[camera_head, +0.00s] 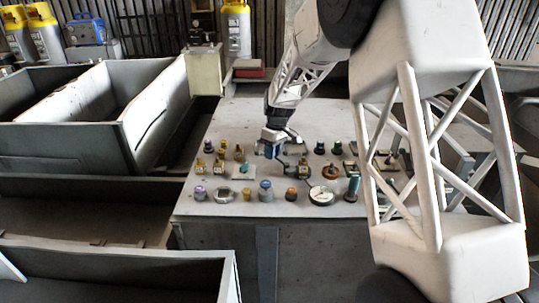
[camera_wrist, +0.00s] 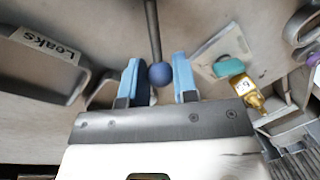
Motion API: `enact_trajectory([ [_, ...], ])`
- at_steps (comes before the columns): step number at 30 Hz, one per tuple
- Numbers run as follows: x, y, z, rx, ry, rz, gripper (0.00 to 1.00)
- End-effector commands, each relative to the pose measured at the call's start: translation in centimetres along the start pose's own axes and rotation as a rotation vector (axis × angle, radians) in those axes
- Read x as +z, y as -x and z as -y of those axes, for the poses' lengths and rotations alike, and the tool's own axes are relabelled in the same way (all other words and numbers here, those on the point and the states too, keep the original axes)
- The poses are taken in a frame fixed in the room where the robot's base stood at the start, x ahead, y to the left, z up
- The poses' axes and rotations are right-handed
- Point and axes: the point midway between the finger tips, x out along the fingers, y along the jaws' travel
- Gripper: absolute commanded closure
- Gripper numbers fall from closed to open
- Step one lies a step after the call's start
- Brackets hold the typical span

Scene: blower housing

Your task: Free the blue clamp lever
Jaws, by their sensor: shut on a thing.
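The blue clamp lever shows in the wrist view as a dark rod with a round blue ball knob (camera_wrist: 160,74) at its near end. The rod runs up out of the top of the picture, so its far end is hidden. My gripper (camera_wrist: 159,80) has light blue finger pads, one on each side of the ball, and is shut on it. In the head view my gripper (camera_head: 272,149) is low over the back middle of the grey panel (camera_head: 235,125). There its fingers hide the ball, and I cannot tell how the lever is fastened.
A teal knob (camera_wrist: 229,66) on a pale plate and a yellow valve (camera_wrist: 246,90) with a white tag are close right of my fingers. Several knobs crowd the panel's front, including a round white dial (camera_head: 321,195).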

Motion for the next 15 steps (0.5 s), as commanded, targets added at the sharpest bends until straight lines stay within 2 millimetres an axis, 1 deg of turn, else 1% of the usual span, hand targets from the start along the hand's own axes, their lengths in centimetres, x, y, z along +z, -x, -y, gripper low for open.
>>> enact_trajectory([
  [6, 0.4, 0.3, -1.5, 0.001, -0.202, -0.041, 1.0],
  [15, 1.3, 0.6, -3.1, 0.001, -0.475, -0.094, 1.0],
])
